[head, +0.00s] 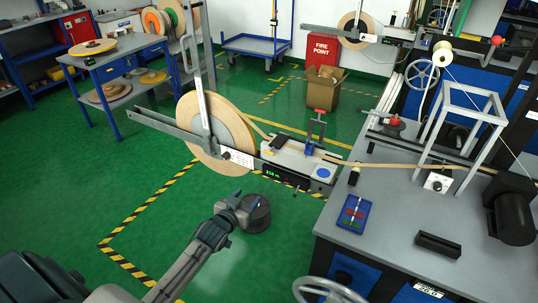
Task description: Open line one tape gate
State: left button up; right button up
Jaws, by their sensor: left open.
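The near tape payoff carries a large tan tape reel (222,118), with a long grey bar (155,122) across it and a pale upright bar (202,85) rising in front. Which part is the gate, I cannot tell for certain. Beside the reel is a grey unit (293,158) with a green-lit display, a blue clamp frame and a red knob (318,116). Tan tape (410,166) runs from it to the right. My left gripper (242,205) is open, low in front of the payoff and apart from the bars; its fingers are small against a dark round base (257,214). My right gripper is out of view.
A grey bench (385,255) at right holds a blue tray (353,213), a metal frame (463,125) and a black motor (512,212). A second reel (355,30) stands behind. A cardboard box (323,88) sits at the back.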

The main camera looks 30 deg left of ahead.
aim_at(268, 153)
pick_arm(q)
notch_tip(268, 153, up, 12)
jog(key=w+d+t, duration=0.1)
jog(key=d+t, duration=0.1)
jog(key=shift+m+h, duration=0.3)
jog(key=shift+h, duration=0.1)
jog(key=w, duration=1.1)
jog(key=shift+d+f, duration=0.2)
jog(key=shift+f, duration=0.05)
jog(key=shift+s, duration=0.1)
